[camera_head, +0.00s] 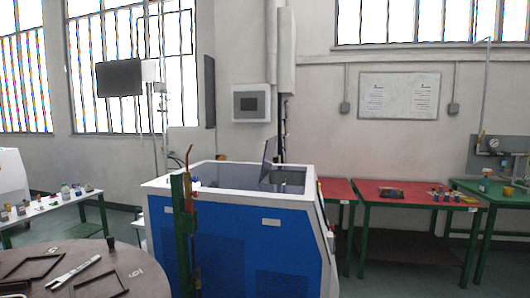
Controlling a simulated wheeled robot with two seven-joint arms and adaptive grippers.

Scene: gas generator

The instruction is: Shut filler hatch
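The gas generator (250,235) is a blue box with a white top frame, standing in the middle of the camera_head view. Its top has a dark recessed area (225,173). A thin dark panel (267,158), which looks like the filler hatch, stands raised and tilted at the back of the top, beside an opening (290,179). Its hinge is too small to make out. Neither of my grippers shows in the view.
A green post (184,235) with a brown pipe stands before the generator's left front. A round brown table (140,270) with frames and a wrench is at lower left. Red tables (405,190) and a green table (500,190) are at right.

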